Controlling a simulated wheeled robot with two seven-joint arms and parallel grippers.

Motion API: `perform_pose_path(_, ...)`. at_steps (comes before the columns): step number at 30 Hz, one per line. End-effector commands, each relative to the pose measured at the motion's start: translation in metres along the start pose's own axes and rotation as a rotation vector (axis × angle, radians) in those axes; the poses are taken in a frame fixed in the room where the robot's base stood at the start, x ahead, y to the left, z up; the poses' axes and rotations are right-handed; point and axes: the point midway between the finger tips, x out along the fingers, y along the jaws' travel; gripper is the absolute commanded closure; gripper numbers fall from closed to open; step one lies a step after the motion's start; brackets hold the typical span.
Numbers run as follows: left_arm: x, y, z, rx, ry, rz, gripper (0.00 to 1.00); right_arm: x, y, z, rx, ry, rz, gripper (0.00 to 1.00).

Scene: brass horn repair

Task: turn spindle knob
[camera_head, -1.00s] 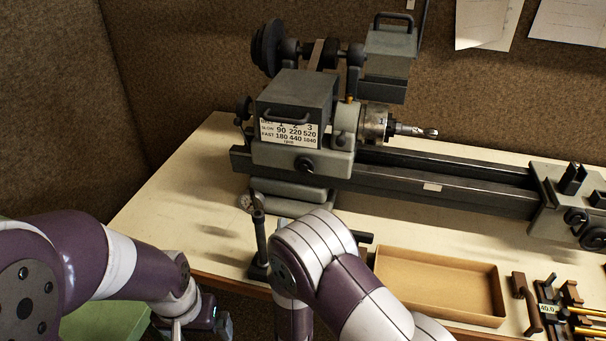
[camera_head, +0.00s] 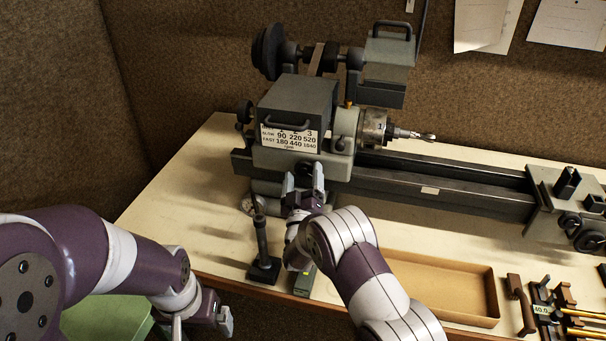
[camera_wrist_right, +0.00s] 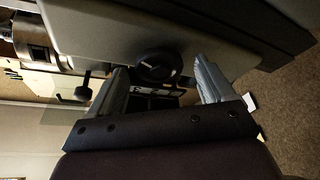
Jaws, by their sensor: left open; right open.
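The spindle knob is a round black knob (camera_wrist_right: 155,66) on the front of the grey lathe headstock (camera_head: 262,158). In the head view my right gripper's fingers cover most of it. My right gripper (camera_head: 304,180) is open just in front of the headstock. In the right wrist view the knob shows between the two open fingers (camera_wrist_right: 162,88), beyond their tips or level with them; I cannot tell whether they touch it. My left gripper (camera_head: 224,318) is open and empty at the bench's front left edge, well away from the lathe.
A dark upright post on a base (camera_head: 262,265) stands close left of my right gripper. A shallow cardboard tray (camera_head: 440,312) lies to the right, with dark holders and brass rods (camera_head: 585,312) beyond it. The chuck with a drill bit (camera_head: 412,134) sticks out right of the headstock.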

Motion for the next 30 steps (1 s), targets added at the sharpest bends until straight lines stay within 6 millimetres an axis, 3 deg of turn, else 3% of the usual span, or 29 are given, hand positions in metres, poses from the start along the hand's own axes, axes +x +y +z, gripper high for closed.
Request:
perform_pose_path(10,-0.002,0.000,0.000,0.000,0.000,0.000,0.02,0.004,0.000,0.000,0.000,0.000,-0.001,0.21)
perform_pose_path(15,-0.002,0.000,0.000,0.000,0.000,0.000,0.02,0.004,0.000,0.000,0.000,0.000,-0.001,0.74)
perform_pose_path(20,0.001,0.000,0.000,0.000,0.000,0.000,0.02,0.003,0.000,0.000,-0.030,0.000,-0.015,0.74)
perform_pose_path(30,0.014,0.000,0.002,0.000,0.000,0.000,0.02,0.004,0.002,-0.001,-0.393,0.001,-0.164,0.74)
